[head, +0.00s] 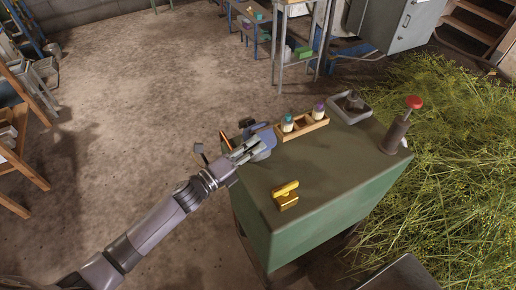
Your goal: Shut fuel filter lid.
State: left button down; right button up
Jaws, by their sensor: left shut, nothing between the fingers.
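My left gripper (251,148) reaches in over the left edge of the green bench, shut and empty. Its fingers are at a blue-grey device (264,139) on the bench's far left corner and hide part of it; I cannot tell if they touch. A small yellow block-shaped thing (285,203) with a raised, tilted yellow top piece stands nearer on the bench. I cannot tell for sure which of these is the fuel filter, or how its lid stands. My right gripper is not in view.
The green bench (330,163) also holds a wooden rack (304,130) with two bottles, a grey tray (361,114) and a dark cylinder (396,136) with a red knob. The bench top's middle is clear. Cut herb (455,170) is heaped at the right.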

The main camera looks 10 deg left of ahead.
aim_at(245, 131)
pick_arm(q)
jog(key=w+n, duration=0.1)
jog(key=w+a+n+p, duration=0.1)
jog(key=n, duration=0.1)
jog(key=w+a+n+y, duration=0.1)
jog(key=shift+a+r+n+g, duration=0.1)
jog(key=shift+r+n+g, duration=0.15)
jog(key=shift+n+g, duration=0.05)
jog(key=shift+w+a+f+b, duration=0.2)
jog(key=shift+w+a, duration=0.1)
jog(key=shift+w, duration=0.15)
jog(key=shift+w+a+f+b, duration=0.1)
jog(key=shift+w+a+b, duration=0.05)
jog(key=shift+w+a, duration=0.2)
jog(key=shift+w, duration=0.15)
jog(key=shift+a, duration=0.15)
